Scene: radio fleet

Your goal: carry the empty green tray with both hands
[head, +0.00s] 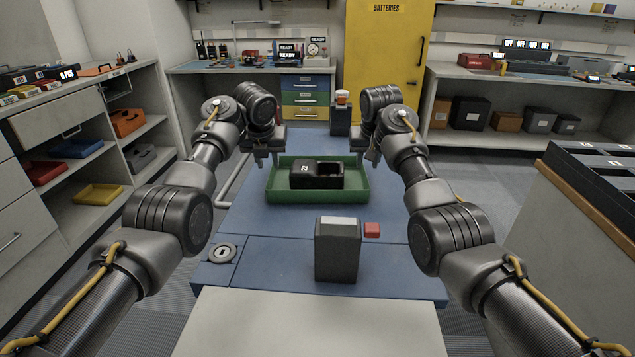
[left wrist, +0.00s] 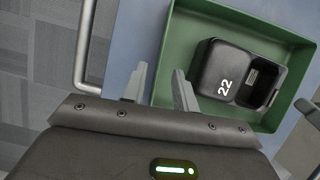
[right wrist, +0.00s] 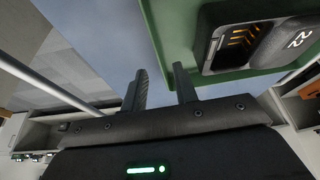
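The green tray (head: 318,197) lies on the blue top in front of me. It is not empty: a black dock-like block marked 22 (head: 316,175) sits inside, and it also shows in the left wrist view (left wrist: 240,75). My left gripper (head: 265,160) is open at the tray's left side; in the left wrist view its fingers (left wrist: 160,88) are apart near the tray wall. My right gripper (head: 370,154) is open at the right side; in the right wrist view its fingers (right wrist: 158,85) are apart by the tray's wall (right wrist: 172,45). Neither visibly pinches the wall.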

